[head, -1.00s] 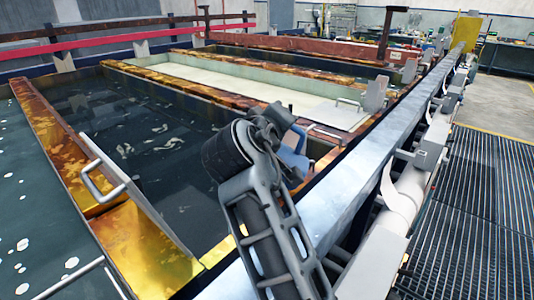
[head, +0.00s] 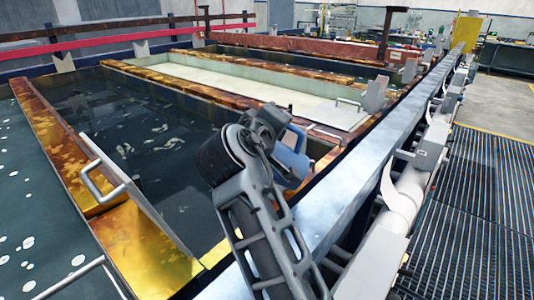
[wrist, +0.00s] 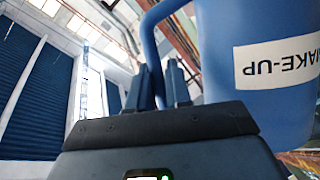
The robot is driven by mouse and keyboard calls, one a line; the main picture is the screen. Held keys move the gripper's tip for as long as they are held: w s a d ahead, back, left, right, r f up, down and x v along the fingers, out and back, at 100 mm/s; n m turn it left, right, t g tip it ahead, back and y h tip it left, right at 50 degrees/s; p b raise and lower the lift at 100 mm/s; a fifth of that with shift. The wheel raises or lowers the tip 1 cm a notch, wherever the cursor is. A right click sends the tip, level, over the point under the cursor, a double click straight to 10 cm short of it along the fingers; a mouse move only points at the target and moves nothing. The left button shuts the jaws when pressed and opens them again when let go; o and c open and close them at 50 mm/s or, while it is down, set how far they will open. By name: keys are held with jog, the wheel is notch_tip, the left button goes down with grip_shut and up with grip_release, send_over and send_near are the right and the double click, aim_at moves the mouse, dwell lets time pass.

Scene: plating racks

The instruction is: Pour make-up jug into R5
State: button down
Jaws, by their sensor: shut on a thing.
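The make-up jug (head: 290,161) is blue. In the head view it is partly hidden behind my wrist, over the near right edge of the dark tank (head: 175,130). In the wrist view the jug (wrist: 260,100) fills the right side, and its white MAKE-UP label appears upside down. My gripper (wrist: 162,82) is shut on the jug's handle. My fingers are hard to make out in the head view. The jug's mouth and contents are hidden, so I cannot tell its exact tilt or whether anything flows. No R5 marking is readable.
A pale tank (head: 235,82) lies behind the dark one. A grey plate with a handle (head: 335,113) sits at its near end. A metal rail (head: 350,190) runs along the tank ends. Another plate with a handle (head: 150,215) stands at the left. A grated walkway (head: 480,190) is at right.

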jog(key=shift+a, duration=0.1)
dwell(0.3)
jog(key=shift+a+f+n+h, duration=0.3)
jog(key=shift+a+n, duration=0.4)
jog(key=shift+a, duration=0.05)
dwell(0.9)
jog(key=shift+a+f+n+t+h+b, duration=0.35)
jog(key=shift+a+f+n+b, duration=0.2)
jog(key=shift+a+n, duration=0.4)
jog(key=shift+a, duration=0.1)
dwell(0.8)
jog(key=shift+a+n+t, duration=0.45)
jog(key=shift+a+n, duration=0.4)
jog(key=shift+a, duration=0.15)
jog(key=shift+d+r, duration=0.1)
jog(key=shift+d, duration=0.05)
dwell(0.5)
